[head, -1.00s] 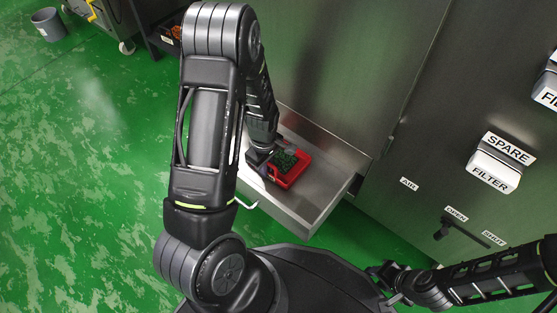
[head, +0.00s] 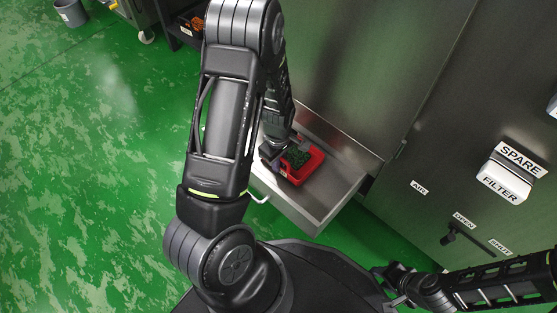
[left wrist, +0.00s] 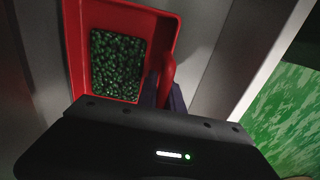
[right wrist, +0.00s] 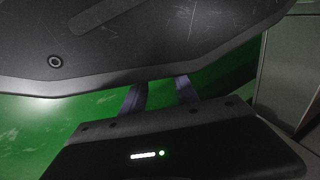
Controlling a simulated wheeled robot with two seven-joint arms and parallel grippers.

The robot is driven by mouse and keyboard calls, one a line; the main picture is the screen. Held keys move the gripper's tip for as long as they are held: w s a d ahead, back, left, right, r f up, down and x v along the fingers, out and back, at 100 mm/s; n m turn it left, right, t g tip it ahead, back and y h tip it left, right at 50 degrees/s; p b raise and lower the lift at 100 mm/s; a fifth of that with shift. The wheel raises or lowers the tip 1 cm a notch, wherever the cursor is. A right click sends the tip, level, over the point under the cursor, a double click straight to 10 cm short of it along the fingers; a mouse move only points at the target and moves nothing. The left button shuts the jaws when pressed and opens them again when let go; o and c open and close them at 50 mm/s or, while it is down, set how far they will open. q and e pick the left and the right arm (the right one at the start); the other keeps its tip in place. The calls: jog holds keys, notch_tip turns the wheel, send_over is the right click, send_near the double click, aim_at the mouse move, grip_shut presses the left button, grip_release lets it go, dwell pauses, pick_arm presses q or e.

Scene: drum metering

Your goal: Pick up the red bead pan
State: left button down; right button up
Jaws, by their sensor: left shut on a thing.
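The red bead pan (head: 314,166) holds dark green beads (head: 297,159) and is at the open metal drawer, seen over its floor in the head view. The pan (left wrist: 150,20) fills the upper left of the left wrist view, with its beads (left wrist: 117,65) inside. My left gripper (head: 272,153) is shut on the pan's red handle (left wrist: 167,75), with a dark finger on each side. I cannot tell whether the pan touches the drawer floor. My right gripper (right wrist: 160,88) is empty, its fingers apart, beside my own base; it shows small in the head view (head: 388,274).
The drawer (head: 335,195) has raised walls and a pale handle (head: 260,198) in front. A steel cabinet stands behind and right, with a SPARE FILTER box (head: 505,180) and a lever (head: 449,238). Green floor lies open at left; a grey bin (head: 70,12) is far off.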

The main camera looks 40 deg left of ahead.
pick_arm(q)
jog(key=shift+s+d+r+p, duration=0.2)
jog(key=shift+s+d+p, duration=0.45)
jog(key=shift+s+d, duration=0.45)
notch_tip(320, 180, up, 13)
jog(key=p, duration=0.6)
jog(key=shift+r+p, duration=0.2)
jog(key=shift+p, duration=0.2)
jog(key=shift+s+d, duration=0.1)
jog(key=shift+s, duration=0.05)
